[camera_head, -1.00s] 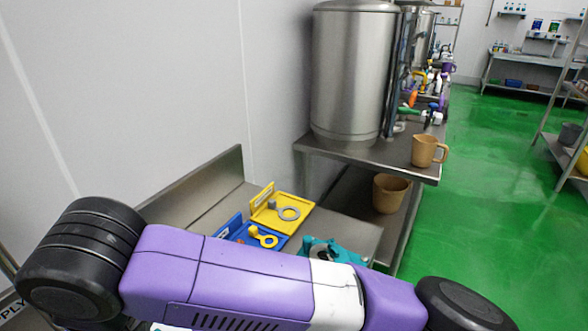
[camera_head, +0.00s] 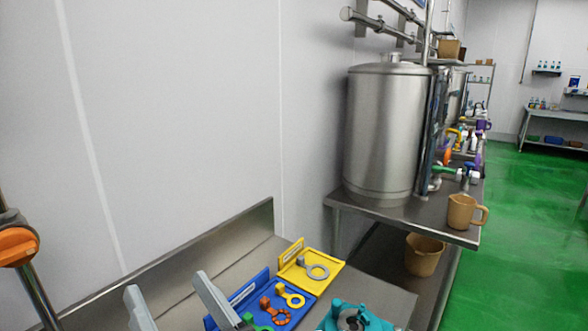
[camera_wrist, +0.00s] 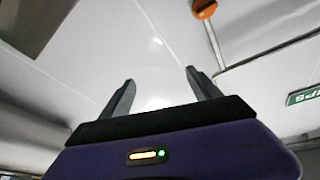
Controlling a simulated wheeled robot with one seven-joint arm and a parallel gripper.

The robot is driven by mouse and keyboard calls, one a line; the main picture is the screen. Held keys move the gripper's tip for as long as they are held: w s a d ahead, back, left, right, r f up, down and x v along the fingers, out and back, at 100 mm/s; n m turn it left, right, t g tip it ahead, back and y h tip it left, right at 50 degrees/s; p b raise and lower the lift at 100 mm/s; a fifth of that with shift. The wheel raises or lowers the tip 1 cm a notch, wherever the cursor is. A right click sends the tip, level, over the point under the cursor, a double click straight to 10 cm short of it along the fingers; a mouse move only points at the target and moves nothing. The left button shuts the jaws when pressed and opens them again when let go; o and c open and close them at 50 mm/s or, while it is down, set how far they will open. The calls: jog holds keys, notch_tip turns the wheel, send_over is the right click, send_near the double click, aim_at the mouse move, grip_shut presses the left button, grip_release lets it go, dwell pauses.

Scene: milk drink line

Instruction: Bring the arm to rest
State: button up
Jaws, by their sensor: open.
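My gripper (camera_wrist: 161,88) shows in the wrist view with its two grey fingers apart and nothing between them. Behind the fingers are a white wall or ceiling surface and a pipe with an orange fitting. In the head view, the two grey fingers of my gripper (camera_head: 172,303) rise at the bottom left, in front of the steel bench. The rest of my arm is out of the head view.
A steel bench (camera_head: 228,240) holds a blue tray (camera_head: 254,289), a yellow tray (camera_head: 325,271) with a grey ring, and a teal device (camera_head: 352,318). A steel tank (camera_head: 383,130) and a tan jug (camera_head: 462,212) stand on another table. Green floor (camera_head: 520,240) is clear at right.

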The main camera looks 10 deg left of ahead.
jog(key=s+d+f+m+t+h, duration=0.1)
jog(key=d+f+m+t+h, duration=0.4)
jog(key=d, duration=0.7)
jog(key=s+d+f+m+t+h, duration=0.25)
jog(key=d+f+h, duration=0.4)
jog(key=d, duration=0.65)
jog(key=s+d+f+g+h, duration=0.2)
jog(key=s+d+f+h, duration=0.1)
jog(key=s+d+f, duration=0.3)
jog(key=s+d+f+g+h, duration=0.2)
jog(key=s+d+f, duration=0.4)
jog(key=s+d, duration=0.5)
jog(key=s+h, duration=0.1)
jog(key=s, duration=0.3)
jog(key=shift+f+n, duration=0.2)
jog(key=shift+n, duration=0.15)
jog(key=shift+s, duration=0.25)
jog(key=shift+c, duration=0.4)
